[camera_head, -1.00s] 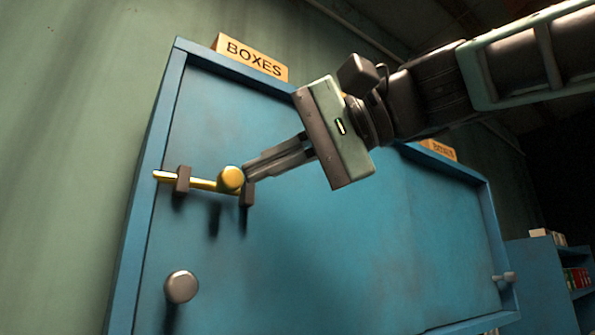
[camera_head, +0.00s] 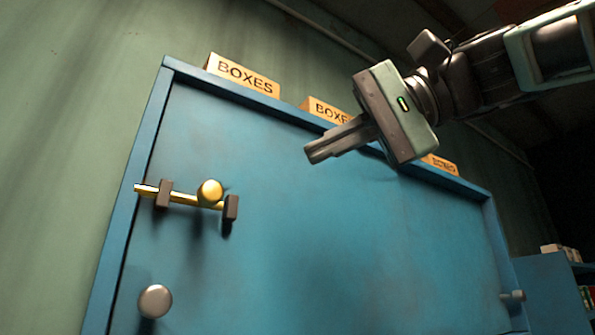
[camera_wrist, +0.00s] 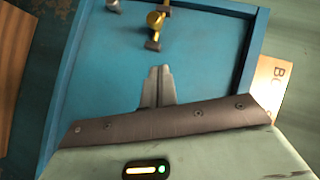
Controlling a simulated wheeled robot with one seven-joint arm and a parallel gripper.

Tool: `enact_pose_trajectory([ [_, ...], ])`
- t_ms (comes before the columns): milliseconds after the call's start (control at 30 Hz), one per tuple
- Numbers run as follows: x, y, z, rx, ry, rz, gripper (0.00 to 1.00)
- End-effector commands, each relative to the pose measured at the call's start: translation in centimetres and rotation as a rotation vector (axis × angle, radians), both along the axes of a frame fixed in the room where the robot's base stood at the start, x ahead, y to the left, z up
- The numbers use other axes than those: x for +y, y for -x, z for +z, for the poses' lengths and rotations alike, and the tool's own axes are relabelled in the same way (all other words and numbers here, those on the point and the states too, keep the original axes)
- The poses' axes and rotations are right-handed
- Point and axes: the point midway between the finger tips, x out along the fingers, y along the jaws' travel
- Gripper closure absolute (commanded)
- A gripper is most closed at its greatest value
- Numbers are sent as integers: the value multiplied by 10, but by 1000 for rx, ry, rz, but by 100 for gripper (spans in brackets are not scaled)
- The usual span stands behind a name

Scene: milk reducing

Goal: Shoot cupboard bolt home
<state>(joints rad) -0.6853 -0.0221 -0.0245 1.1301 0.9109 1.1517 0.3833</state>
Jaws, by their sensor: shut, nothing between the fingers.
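The brass bolt (camera_head: 183,197) lies across the upper left of the blue cupboard door (camera_head: 300,230). Its rod passes through the left dark bracket (camera_head: 164,193), and its left tip overlaps the cupboard's side frame in the picture. Its round knob (camera_head: 210,193) is close to the right dark bracket (camera_head: 231,208). The knob also shows at the top of the wrist view (camera_wrist: 155,20). My gripper (camera_head: 308,153) is shut and empty, apart from the bolt, up and to its right. The fingers also show in the wrist view (camera_wrist: 160,70).
Several "BOXES" signs (camera_head: 242,75) stand along the cupboard top. A blue shelf (camera_head: 550,290) stands at right. The space before the bolt is clear.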

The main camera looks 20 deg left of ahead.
Motion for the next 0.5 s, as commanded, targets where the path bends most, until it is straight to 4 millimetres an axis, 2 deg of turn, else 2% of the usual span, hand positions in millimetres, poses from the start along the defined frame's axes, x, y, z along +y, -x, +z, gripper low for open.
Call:
enact_pose_trajectory([
  [100,-17,0,4,-1,-2,-2,100],
  [200,-25,0,7,-1,-1,-2,100],
  [500,-30,1,10,0,0,0,100],
])
